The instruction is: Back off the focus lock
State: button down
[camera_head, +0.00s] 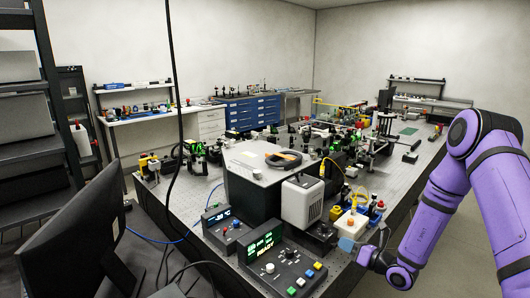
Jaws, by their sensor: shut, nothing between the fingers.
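I cannot single out the focus lock; small knobs and mounts on the bench are too tiny to tell apart. My purple arm comes in from the right and bends down to the bench's near right edge. My gripper (362,254) is at the end of this arm, small and partly hidden by the wrist. It is shut and empty, close to a small white box (350,224) with a red-topped part and a yellow cable. The optical bench (185,196) carries several optical mounts (197,150) and a dark instrument housing with a grey top (262,166).
A control box with a green READY display (275,262) and a smaller display box (228,228) stand in front. A pale vented unit (301,200) is beside the housing. A dark monitor (75,240) fills the lower left. Bare floor (455,235) lies right of the bench.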

jog(key=shift+a+r+y, duration=0.3)
jog(key=shift+a+r, duration=0.25)
jog(key=shift+a, duration=0.35)
jog(key=shift+s+a, duration=0.25)
jog(key=shift+r, duration=0.2)
jog(key=shift+w+d+r, duration=0.15)
jog(key=shift+w+r, duration=0.05)
jog(key=shift+s+d, duration=0.25)
jog(key=shift+s, duration=0.15)
jog(key=shift+v, duration=2.7)
jog(key=shift+w+d+f, duration=0.1)
jog(key=shift+d+f, duration=0.05)
jog(key=shift+f, duration=0.05)
